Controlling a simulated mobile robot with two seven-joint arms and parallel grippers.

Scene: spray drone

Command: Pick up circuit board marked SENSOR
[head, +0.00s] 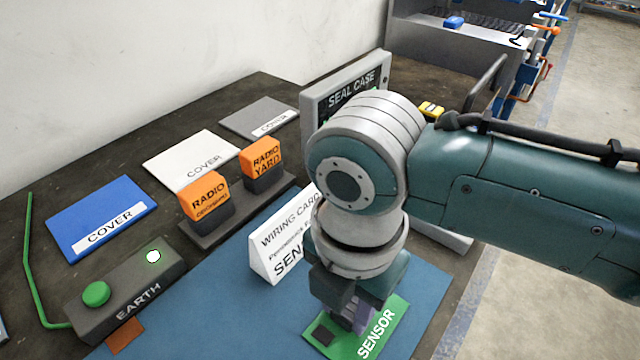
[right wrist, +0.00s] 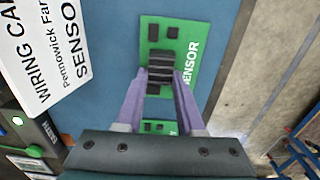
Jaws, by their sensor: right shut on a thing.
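The green circuit board marked SENSOR (head: 383,330) lies on the blue mat (head: 220,300) near the front edge of the bench. It also shows in the right wrist view (right wrist: 185,33), with dark components on it. My right gripper (head: 355,315) points down over the board. In the right wrist view its purple fingers (right wrist: 160,78) are shut on a dark block on the board. I cannot tell whether the board is lifted off the mat. My left gripper is not in view.
A white wiring card (head: 283,235) stands behind the board. The EARTH box (head: 125,290) is at left, with orange RADIO blocks (head: 205,195) beyond. Blue (head: 100,212), white (head: 190,155) and grey (head: 258,115) covers lie behind. The SEAL CASE (head: 345,85) stands at the back.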

